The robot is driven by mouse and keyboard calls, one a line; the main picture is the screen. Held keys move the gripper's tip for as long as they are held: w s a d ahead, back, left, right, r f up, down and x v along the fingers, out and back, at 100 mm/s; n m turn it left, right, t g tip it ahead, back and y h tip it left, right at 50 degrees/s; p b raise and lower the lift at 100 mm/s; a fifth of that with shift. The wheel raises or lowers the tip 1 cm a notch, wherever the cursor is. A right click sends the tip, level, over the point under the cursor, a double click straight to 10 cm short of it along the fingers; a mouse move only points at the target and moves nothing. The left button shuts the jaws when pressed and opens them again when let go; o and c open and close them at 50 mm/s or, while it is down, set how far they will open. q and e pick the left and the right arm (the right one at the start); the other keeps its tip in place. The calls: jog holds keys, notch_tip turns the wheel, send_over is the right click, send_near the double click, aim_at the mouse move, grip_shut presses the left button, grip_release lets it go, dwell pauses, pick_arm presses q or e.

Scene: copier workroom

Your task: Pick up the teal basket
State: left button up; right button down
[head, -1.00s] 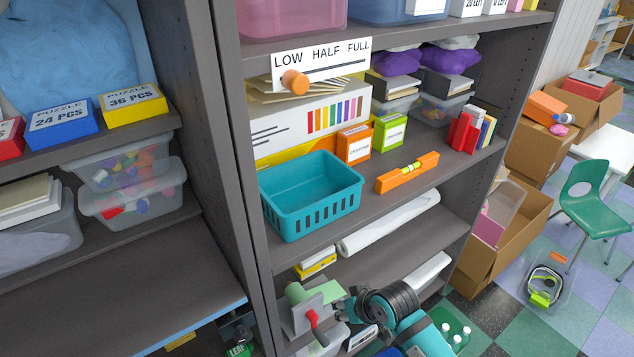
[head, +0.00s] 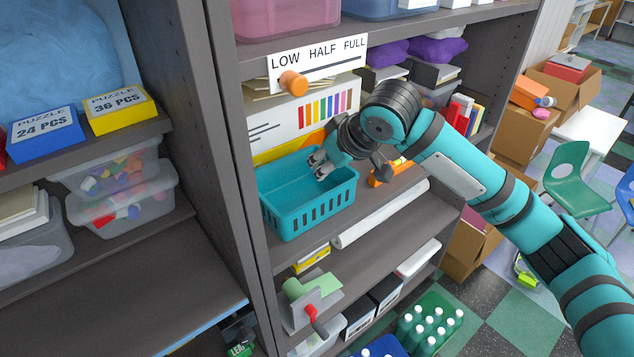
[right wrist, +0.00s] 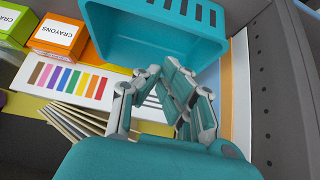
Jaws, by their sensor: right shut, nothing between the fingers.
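The teal basket (head: 308,208) sits upright on the middle shelf of the right-hand bay, near the shelf's front left. It looks empty. My right gripper (head: 318,168) is over the basket's right back part, with its fingertips at the opening. In the right wrist view the basket (right wrist: 160,36) is at the top, beyond the fingertips of my right gripper (right wrist: 160,72). The gripper is shut with nothing held. I cannot tell whether the fingers touch the basket. My left gripper is in no view.
A white box with coloured stripes (head: 270,128) stands behind the basket. An orange crayon box (right wrist: 58,35) and an orange level (head: 380,177) are close by. A dark upright panel (head: 225,150) borders the bay at left. A sign with an orange knob (head: 293,83) hangs above.

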notch_tip(320, 180, down, 7)
jog(key=w+p, duration=0.2)
jog(key=p, duration=0.1)
jog(key=shift+w+a+r+p, duration=0.15)
jog(key=shift+a+r+p, duration=0.05)
jog(key=shift+a+p, duration=0.25)
dwell(0.4)
